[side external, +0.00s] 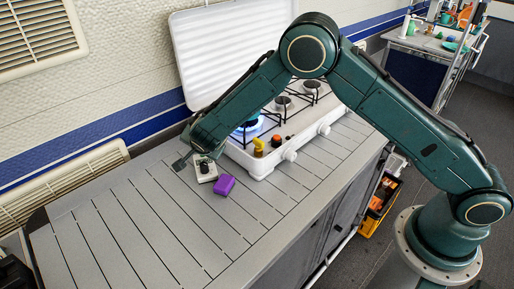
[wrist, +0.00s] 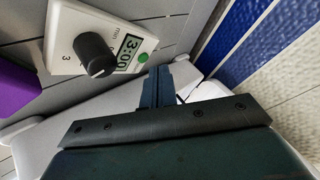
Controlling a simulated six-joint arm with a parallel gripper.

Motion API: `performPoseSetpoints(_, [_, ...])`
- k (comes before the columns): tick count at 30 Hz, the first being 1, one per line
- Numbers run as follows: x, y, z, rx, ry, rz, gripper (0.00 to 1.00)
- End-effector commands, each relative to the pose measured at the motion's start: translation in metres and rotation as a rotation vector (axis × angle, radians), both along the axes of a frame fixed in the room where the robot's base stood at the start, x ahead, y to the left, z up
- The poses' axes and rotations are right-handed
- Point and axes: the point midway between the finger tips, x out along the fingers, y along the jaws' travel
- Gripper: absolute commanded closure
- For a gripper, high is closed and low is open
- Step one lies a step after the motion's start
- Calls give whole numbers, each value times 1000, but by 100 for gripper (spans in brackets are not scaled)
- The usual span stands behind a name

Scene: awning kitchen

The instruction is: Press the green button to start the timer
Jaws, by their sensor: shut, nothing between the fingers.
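The timer (wrist: 83,24) is a white box with a black knob, a display reading 3:00 and a small green button (wrist: 143,57) at its near edge in the wrist view. In the side view the timer (side external: 205,171) lies on the slatted counter, left of the stove. My gripper (wrist: 160,72) is shut and empty. Its fingertips are close beside the green button in the wrist view; I cannot tell whether they touch. In the side view my gripper (side external: 181,163) is at the left of the timer, and the green button cannot be made out there.
A purple block (side external: 225,185) lies right beside the timer. The white stove (side external: 262,158) has a lit blue burner, a raised lid (side external: 225,50), and small yellow and orange items at its front left. The counter's front left (side external: 130,235) is clear.

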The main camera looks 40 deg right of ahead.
Motion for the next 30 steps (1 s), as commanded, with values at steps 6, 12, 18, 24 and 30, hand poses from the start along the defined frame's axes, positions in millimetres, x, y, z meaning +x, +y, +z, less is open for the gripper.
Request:
performPoseSetpoints(6, [0,0,0,0,0,0,100])
performPoseSetpoints(12, [0,0,0,0,0,0,100])
performPoseSetpoints(18, [0,0,0,0,0,0,100])
performPoseSetpoints(24, [0,0,-2,0,0,0,100])
performPoseSetpoints(30, [0,0,-7,0,0,0,100])
